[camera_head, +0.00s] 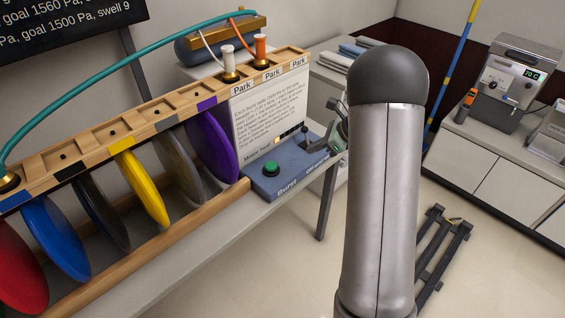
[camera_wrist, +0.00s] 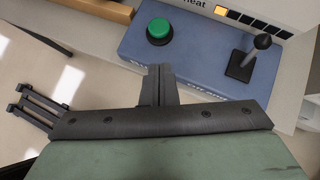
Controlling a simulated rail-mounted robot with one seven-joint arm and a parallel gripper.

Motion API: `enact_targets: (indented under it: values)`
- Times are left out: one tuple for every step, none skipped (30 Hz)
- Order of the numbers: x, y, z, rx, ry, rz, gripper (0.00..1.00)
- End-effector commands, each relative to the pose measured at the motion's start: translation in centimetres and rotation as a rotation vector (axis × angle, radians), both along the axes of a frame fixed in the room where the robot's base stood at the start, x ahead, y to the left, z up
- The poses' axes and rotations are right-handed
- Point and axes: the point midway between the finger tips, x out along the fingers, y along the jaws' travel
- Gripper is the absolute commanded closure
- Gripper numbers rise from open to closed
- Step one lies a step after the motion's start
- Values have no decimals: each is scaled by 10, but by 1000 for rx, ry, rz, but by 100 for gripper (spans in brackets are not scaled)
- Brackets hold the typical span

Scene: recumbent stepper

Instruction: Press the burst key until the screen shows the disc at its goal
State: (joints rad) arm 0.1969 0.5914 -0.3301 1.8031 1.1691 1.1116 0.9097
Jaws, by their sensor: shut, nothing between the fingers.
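The green burst key (camera_head: 271,168) stands on a blue box labelled "Burst" (camera_head: 290,181). In the wrist view the key (camera_wrist: 159,29) lies just beyond my fingertips, which appear apart from it. My gripper (camera_wrist: 160,70) is shut and empty, over the box's near edge; in the head view it is mostly hidden behind my arm. The dark screen (camera_head: 70,25) at the top left is cut off; "goal 1560 Pa" and "goal 1500 Pa, swell 9" are legible. Coloured discs hang under the wooden rail, among them yellow (camera_head: 139,188), purple (camera_head: 212,148) and blue (camera_head: 55,236).
A black lever (camera_wrist: 243,60) stands on the box right of the key. A text panel (camera_head: 268,112) rises behind, with a row of small cells, one lit orange. A teal hose (camera_head: 120,60) arches over the wooden rail (camera_head: 85,157).

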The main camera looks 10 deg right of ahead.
Motion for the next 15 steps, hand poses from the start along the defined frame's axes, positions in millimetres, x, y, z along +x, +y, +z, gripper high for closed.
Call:
enact_targets:
  values:
    - [0, 0, 0, 0, -1, 1, 100]
    - [0, 0, 0, 0, 0, 1, 100]
    - [0, 1, 0, 0, -1, 2, 100]
    - [0, 1, 0, -1, 0, 2, 100]
    - [0, 2, -1, -1, 1, 3, 100]
    - [1, 3, -2, -1, 1, 3, 100]
    - [2, 4, -4, -1, 0, 4, 100]
    - [3, 6, -6, -1, 0, 4, 100]
    - [4, 9, -9, 0, 1, 5, 100]
    - [6, 12, -12, -1, 2, 6, 100]
    - [8, 16, -16, -1, 3, 6, 100]
    - [10, 20, -21, 0, 4, 6, 100]
    - [13, 24, -25, -1, 3, 6, 100]
    - [15, 28, -30, -1, 3, 6, 100]
    - [18, 33, -36, -1, 4, 7, 100]
